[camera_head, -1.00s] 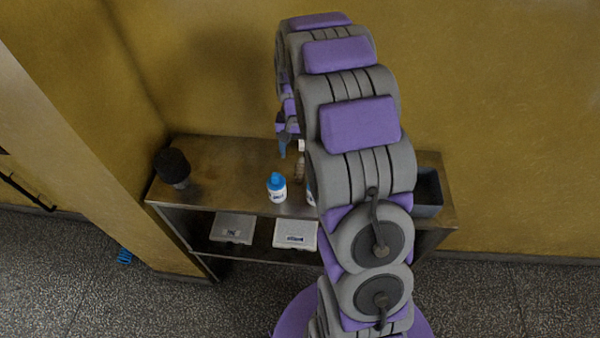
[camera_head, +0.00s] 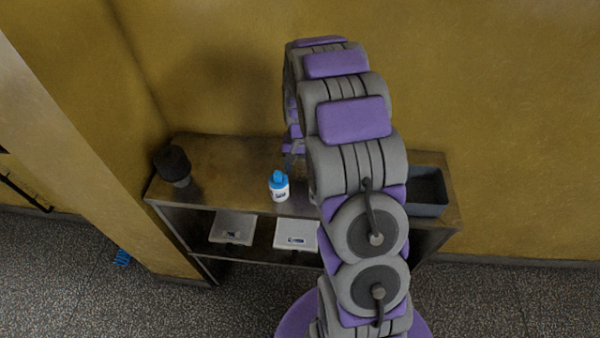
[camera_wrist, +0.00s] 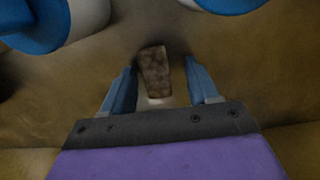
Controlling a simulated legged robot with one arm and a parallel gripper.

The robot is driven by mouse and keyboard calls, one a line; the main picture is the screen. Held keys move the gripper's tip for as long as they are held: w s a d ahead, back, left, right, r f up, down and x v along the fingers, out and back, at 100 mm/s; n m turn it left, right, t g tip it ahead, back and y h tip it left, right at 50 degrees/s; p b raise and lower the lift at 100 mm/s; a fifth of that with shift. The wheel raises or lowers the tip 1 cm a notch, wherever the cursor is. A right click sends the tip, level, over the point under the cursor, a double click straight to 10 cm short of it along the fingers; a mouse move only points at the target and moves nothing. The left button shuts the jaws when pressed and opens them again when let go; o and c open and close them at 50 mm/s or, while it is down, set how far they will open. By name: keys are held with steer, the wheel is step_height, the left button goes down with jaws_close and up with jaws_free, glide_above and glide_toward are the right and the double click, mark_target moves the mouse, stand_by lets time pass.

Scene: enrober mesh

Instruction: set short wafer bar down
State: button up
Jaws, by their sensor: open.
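A short brown wafer bar (camera_wrist: 155,75) with a mottled surface shows in the wrist view, lying between the two blue-grey fingers of my gripper (camera_wrist: 160,68). The fingers stand apart, with a visible gap on each side of the bar. A small pale patch (camera_wrist: 160,101) shows just below the bar, and I cannot tell what it is. In the head view my gripper (camera_head: 291,160) is low over the brown bench top (camera_head: 225,165), behind a blue-capped white bottle (camera_head: 279,190). The bar is hidden there by my arm.
White-and-blue containers (camera_wrist: 78,18) crowd the top of the wrist view, left and right. A dark round-topped object (camera_head: 173,165) stands at the bench's left end, and a dark open bin (camera_head: 428,192) at its right. Two pale boxes (camera_head: 233,226) sit on the lower shelf.

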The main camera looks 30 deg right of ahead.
steer(key=shift+d, duration=0.4)
steer(key=c, duration=0.6)
steer(key=shift+a, duration=0.1)
steer(key=c, duration=0.3)
steer(key=shift+a, duration=0.15)
steer(key=shift+r, duration=0.1)
